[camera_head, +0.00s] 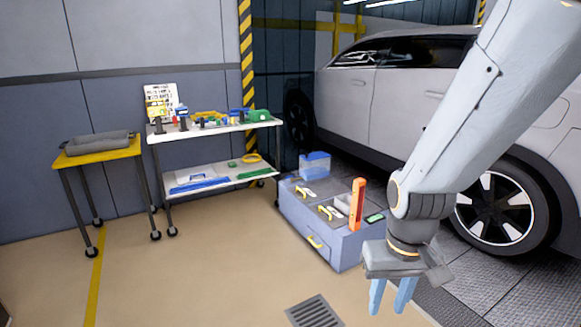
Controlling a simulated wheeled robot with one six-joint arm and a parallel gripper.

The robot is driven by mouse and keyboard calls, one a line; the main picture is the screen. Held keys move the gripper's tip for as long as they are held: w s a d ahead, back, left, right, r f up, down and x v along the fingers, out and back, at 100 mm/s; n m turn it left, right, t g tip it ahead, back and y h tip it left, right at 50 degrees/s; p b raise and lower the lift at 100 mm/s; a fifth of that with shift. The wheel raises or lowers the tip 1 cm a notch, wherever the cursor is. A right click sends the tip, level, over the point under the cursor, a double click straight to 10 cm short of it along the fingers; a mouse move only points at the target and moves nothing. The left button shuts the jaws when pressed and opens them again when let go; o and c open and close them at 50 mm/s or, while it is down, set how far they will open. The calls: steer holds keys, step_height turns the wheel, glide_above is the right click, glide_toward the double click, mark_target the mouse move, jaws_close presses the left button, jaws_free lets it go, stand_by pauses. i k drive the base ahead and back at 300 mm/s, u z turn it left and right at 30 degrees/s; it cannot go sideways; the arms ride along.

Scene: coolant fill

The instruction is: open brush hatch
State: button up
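A low blue-grey cabinet (340,248) stands on the floor in the centre right, beside the car. An upright orange part (357,204) stands at the top's right side. I cannot tell which part is the brush hatch. My gripper (390,299) hangs in front of and right of the cabinet, pointing down. Its two blue fingers are apart with nothing visible between them.
A white car (390,90) stands behind at the right. A wheeled cart (215,135) with bottles and tools and a yellow-topped table (90,153) with a grey tray (98,143) stand at the left. A floor grate (313,312) lies in front; the floor at left is clear.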

mark_target(307, 194)
steer(key=i, duration=3.45)
steer(key=u, duration=0.2)
